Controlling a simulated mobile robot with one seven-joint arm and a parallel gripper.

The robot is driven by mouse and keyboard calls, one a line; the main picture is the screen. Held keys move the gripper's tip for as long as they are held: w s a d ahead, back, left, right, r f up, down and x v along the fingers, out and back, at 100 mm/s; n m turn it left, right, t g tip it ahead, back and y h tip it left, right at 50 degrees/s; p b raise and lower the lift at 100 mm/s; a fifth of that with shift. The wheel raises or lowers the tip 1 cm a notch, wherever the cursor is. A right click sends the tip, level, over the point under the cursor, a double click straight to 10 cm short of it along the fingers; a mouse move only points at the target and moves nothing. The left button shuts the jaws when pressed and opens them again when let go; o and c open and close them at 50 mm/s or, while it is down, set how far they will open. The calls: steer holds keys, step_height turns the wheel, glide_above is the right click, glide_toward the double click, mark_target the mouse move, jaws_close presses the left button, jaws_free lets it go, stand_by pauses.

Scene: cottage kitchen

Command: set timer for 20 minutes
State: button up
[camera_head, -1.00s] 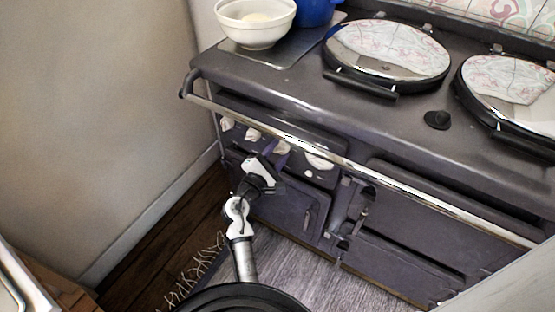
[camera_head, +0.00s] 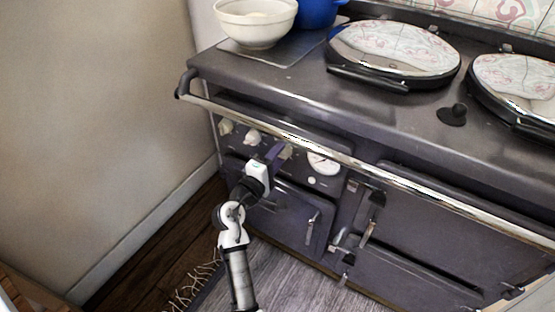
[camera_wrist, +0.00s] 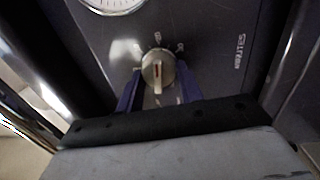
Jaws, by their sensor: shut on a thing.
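The control panel on the front of the dark stove (camera_head: 300,205) carries several cream knobs and a round white dial (camera_head: 323,163). My gripper (camera_head: 278,151) reaches the panel at the knob just left of the dial. In the wrist view, this cream knob (camera_wrist: 158,70) stands between the two purple fingers of my gripper (camera_wrist: 159,82), which are shut on it. The knob's raised bar looks roughly upright in that view. Small white marks ring it, too blurred to read. Part of the dial also shows at the top left of the wrist view (camera_wrist: 115,3).
Two more knobs, one at far left (camera_head: 225,127) and one beside it (camera_head: 253,137), are left of my gripper. A metal rail (camera_head: 330,155) runs across the stove front above the panel. Below is an oven door (camera_head: 290,215). A wall (camera_head: 100,130) stands left.

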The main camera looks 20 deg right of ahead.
steer(key=shift+r, duration=0.1)
stand_by(0.3)
steer(key=o, duration=1)
steer(key=shift+a, duration=0.1)
